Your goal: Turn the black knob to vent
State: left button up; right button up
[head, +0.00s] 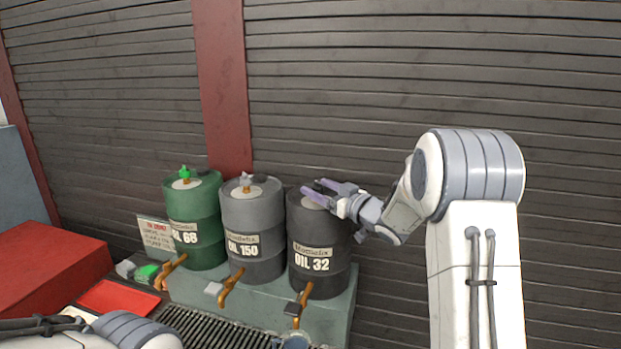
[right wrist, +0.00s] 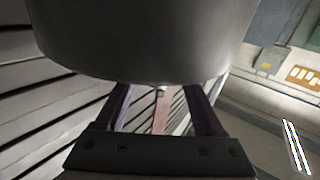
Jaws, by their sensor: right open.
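The black drum marked OIL 32 (head: 318,235) stands at the right end of a row of three drums. My right gripper (head: 313,190) is over its top, with the two fingers apart and pointing left. A black knob cannot be made out on this drum; the gripper covers much of the drum top. In the right wrist view the open fingers (right wrist: 163,112) show with a gap between them, partly behind a large grey rounded shape. Nothing is seen held. My left arm shows at the bottom left, but its gripper is out of view.
The grey OIL 150 drum (head: 253,215) has a grey knob (head: 246,182), and the green drum (head: 193,215) a green knob (head: 184,174). Drum taps hang over a slatted grate (head: 215,328). A red tray (head: 118,298) and sign (head: 157,234) are left. A slatted wall stands behind.

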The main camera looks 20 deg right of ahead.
aim_at(314, 185)
jog(key=p+x, duration=0.1)
jog(key=x, duration=0.3)
